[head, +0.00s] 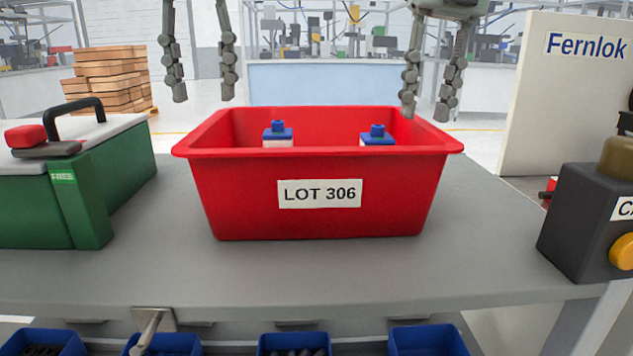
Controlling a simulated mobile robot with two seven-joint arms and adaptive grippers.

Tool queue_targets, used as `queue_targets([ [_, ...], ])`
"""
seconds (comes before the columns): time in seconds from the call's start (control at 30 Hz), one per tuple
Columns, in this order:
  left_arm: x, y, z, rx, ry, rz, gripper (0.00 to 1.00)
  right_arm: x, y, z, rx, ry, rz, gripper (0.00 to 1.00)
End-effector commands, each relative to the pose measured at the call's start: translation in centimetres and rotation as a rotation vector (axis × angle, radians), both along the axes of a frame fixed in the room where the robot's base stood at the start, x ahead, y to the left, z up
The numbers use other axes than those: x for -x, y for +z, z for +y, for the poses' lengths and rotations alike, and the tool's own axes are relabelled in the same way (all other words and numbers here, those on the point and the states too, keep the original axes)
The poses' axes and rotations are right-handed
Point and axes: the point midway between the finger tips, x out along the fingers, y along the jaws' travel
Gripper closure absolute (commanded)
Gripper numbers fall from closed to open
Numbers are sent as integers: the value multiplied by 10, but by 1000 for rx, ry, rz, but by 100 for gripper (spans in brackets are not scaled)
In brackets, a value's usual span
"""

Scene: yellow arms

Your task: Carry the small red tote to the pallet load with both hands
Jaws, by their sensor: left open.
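The red tote (320,215), labelled LOT 306, stands upright on the grey workbench (300,275) in the head view. Two blue-capped white containers show inside it, at left (278,133) and right (377,135); their lower parts are hidden. My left gripper (204,97) is open and empty, above and behind the tote's left side. My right gripper (425,113) has its fingers apart at the tote's back right corner, overlapping the rim in the picture; I cannot tell whether it touches. The pallet load (108,75), a stack of brown boxes, stands on the floor at back left.
A green case (80,195) with a black handle is on the bench left of the tote. A dark control box (585,225) with a yellow button stands at right, before a white Fernlok panel (560,100). Blue bins (425,340) sit below the bench's front edge.

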Motion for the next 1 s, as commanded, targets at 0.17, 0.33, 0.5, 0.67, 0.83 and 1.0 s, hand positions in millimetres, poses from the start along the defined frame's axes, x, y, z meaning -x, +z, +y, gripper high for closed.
queue_targets([
  [0.17,0,-30,1,0,0,3,58,1,-30,2,1,2,2,71],
  [0.33,0,-51,0,0,-1,2,58,1,-51,5,0,1,1,71],
  [0.5,0,-62,0,1,0,2,58,1,-61,6,-1,2,0,71],
  [0.67,0,-63,0,1,0,1,58,1,-62,6,-1,1,-1,71],
  [0.83,0,-63,0,1,0,1,63,1,-62,6,-1,1,-1,76],
  [1.0,0,-63,0,1,0,1,84,1,-62,7,-2,2,-1,97],
])
